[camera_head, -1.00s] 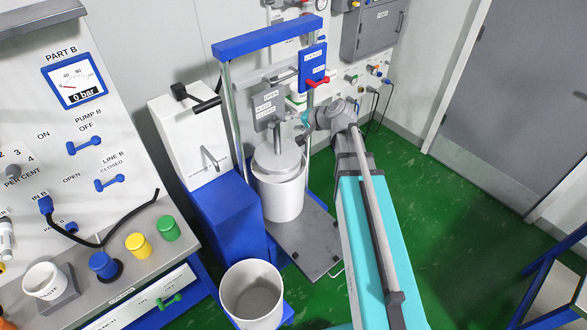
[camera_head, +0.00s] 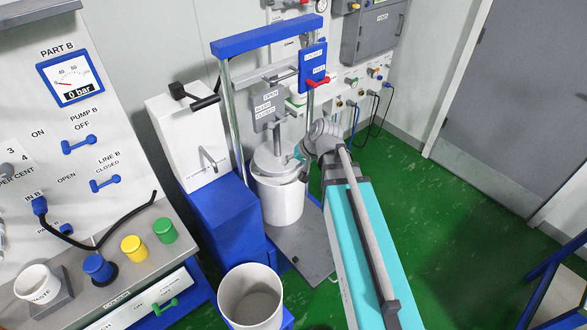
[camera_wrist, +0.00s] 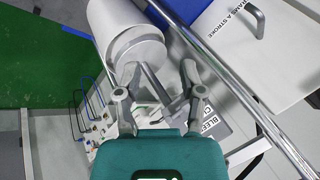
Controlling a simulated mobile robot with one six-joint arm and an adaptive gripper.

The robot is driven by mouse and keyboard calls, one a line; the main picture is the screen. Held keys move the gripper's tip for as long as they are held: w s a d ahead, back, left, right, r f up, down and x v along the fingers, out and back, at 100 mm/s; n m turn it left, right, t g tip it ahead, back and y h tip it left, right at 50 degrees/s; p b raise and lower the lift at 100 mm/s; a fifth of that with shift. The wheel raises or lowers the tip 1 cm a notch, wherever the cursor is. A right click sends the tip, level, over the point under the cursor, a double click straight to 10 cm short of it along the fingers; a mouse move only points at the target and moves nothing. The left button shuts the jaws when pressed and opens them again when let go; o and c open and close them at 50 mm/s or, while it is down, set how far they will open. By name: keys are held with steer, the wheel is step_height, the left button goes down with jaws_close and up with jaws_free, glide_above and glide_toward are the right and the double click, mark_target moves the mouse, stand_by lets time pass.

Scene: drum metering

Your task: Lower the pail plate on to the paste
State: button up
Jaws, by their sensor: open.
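The pail plate (camera_head: 274,160) is a round grey disc on an upright rod, at the mouth of the white pail (camera_head: 281,203). It looks level; how deep it sits is unclear. The paste inside this pail is hidden. My gripper (camera_head: 299,153) is beside the plate, on its right, close to the pail's rim. In the wrist view my gripper (camera_wrist: 158,80) has its fingers spread with nothing held, and the pail (camera_wrist: 118,25) is just beyond them. A grey bleed panel (camera_head: 268,108) marked open and closed is above the plate.
A blue crossbar (camera_head: 268,36) on metal posts frames the pail. A blue valve box (camera_head: 312,68) with a red lever (camera_head: 318,82) is at upper right. A blue and white cabinet (camera_head: 225,215) stands left of the pail. A second white pail (camera_head: 228,302) is in front. Green floor lies to the right.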

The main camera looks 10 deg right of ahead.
steer(key=shift+s+f, duration=0.3)
steer(key=shift+s, duration=0.1)
steer(key=m+t+y+p, duration=0.2)
steer(key=m+t+p, duration=0.3)
steer(key=m+t, duration=0.5)
glide_toward(286, 76)
steer(key=s+d, duration=0.2)
steer(key=s, duration=0.1)
steer(key=shift+w+d+r, duration=0.15)
steer(key=shift+w+r, duration=0.05)
steer(key=shift+r, duration=0.05)
steer(key=shift+w+f, duration=0.1)
steer(key=shift+w, duration=0.05)
steer(key=b+x, duration=0.1)
steer(key=x, duration=0.3)
steer(key=b+x, duration=0.1)
steer(key=x, duration=0.8)
steer(key=shift+w+a+f+b, duration=0.1)
steer(key=shift+w+a+b, duration=0.05)
steer(key=shift+a+b, duration=0.25)
jaws_close()
